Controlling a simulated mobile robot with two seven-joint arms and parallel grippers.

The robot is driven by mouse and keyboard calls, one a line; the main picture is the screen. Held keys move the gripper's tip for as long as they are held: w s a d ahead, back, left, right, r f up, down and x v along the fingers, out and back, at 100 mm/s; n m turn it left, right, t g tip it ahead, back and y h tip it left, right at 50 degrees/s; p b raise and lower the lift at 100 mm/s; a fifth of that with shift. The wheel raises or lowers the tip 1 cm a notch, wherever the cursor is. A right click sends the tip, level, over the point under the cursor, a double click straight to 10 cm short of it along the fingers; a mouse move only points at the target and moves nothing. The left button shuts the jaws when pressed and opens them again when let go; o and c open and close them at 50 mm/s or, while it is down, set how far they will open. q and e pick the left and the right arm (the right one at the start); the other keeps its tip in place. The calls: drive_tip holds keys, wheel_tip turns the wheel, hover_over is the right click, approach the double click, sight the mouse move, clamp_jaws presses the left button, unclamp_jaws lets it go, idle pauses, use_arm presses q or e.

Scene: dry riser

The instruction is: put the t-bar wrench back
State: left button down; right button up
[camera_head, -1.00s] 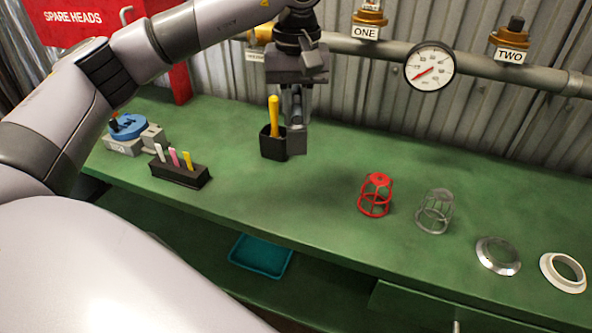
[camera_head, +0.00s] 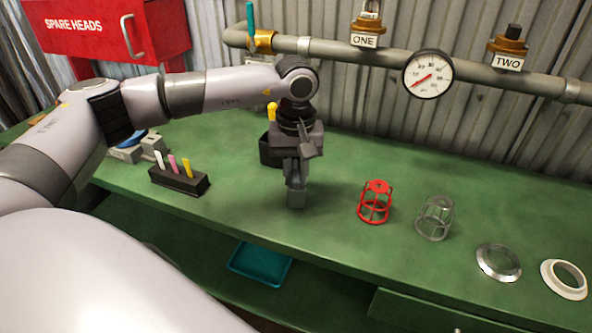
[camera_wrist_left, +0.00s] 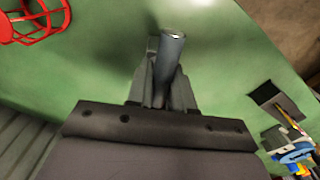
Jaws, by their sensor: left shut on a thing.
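My left gripper (camera_head: 296,192) is shut and points down, low over the green bench in front of the black pot. In the left wrist view its fingers (camera_wrist_left: 155,90) are closed around a grey round bar (camera_wrist_left: 172,52), which I take to be the t-bar wrench. One end of the bar shows; the rest is hidden by the gripper. In the head view I cannot clearly tell the bar from the fingers. The black pot (camera_head: 268,152) stands behind my gripper with a yellow handle (camera_head: 271,112) in it, partly covered by my wrist. My right gripper is not in view.
A pipe with a gauge (camera_head: 428,74) runs behind. A teal tray (camera_head: 260,261) lies below.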

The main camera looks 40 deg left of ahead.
use_arm(q)
drive_tip(key=shift+f, duration=0.2)
drive_tip(key=c, duration=1)
unclamp_jaws()
drive_tip(key=shift+r, duration=0.2)
drive_tip(key=shift+r, duration=0.25)
wheel_tip(320, 180, up, 12)
drive_tip(key=shift+f, duration=0.2)
